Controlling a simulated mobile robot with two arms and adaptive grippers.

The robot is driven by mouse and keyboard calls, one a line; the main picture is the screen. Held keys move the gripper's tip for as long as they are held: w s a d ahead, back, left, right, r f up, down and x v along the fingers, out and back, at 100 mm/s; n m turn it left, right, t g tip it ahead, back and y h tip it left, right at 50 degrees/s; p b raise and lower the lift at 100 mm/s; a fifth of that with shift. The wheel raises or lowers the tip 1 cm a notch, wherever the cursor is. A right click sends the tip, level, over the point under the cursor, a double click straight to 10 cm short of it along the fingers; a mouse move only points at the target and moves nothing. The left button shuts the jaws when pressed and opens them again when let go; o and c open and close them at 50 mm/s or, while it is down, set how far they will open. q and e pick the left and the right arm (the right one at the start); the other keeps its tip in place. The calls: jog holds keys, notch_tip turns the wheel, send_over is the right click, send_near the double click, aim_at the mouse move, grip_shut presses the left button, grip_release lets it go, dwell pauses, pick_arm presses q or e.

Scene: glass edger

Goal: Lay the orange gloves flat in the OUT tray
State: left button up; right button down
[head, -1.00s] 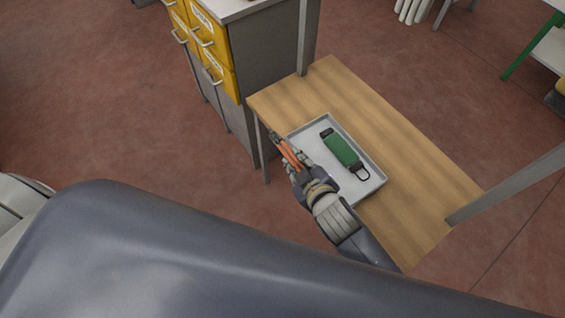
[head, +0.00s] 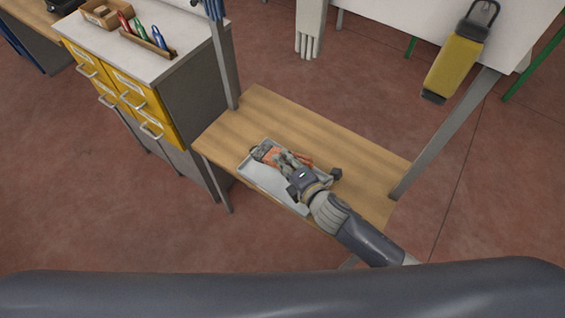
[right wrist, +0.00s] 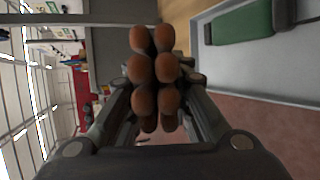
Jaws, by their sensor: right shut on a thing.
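My right gripper (head: 290,164) is shut on the orange gloves (head: 270,154) and covers part of the grey tray (head: 262,185) in the head view. In the right wrist view the gloves (right wrist: 153,70) are bunched between my jaws (right wrist: 155,105), with their rounded brown-orange fingertips showing. The tray (right wrist: 290,75) is to the right there, and a green thing (right wrist: 240,22) with a black end lies in it. In the head view my gripper hides most of the green thing. I cannot tell whether the gloves touch the tray. No OUT label is readable. My left gripper is out of view.
The tray stands on a wooden bench (head: 290,115) with grey uprights (head: 440,135) at its ends. A grey cabinet with yellow drawers (head: 120,100) is on the left. A yellow-and-black tool (head: 455,65) is at the upper right. The bench behind the tray is clear.

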notch_tip(320, 180, down, 9)
jog(key=b, duration=0.7)
jog(key=shift+b, duration=0.3)
jog(key=c, duration=1.4)
grip_release()
jog(key=shift+o, duration=0.2)
jog(key=shift+s, duration=0.1)
jog(key=v, duration=1.2)
jog(key=shift+a, duration=0.1)
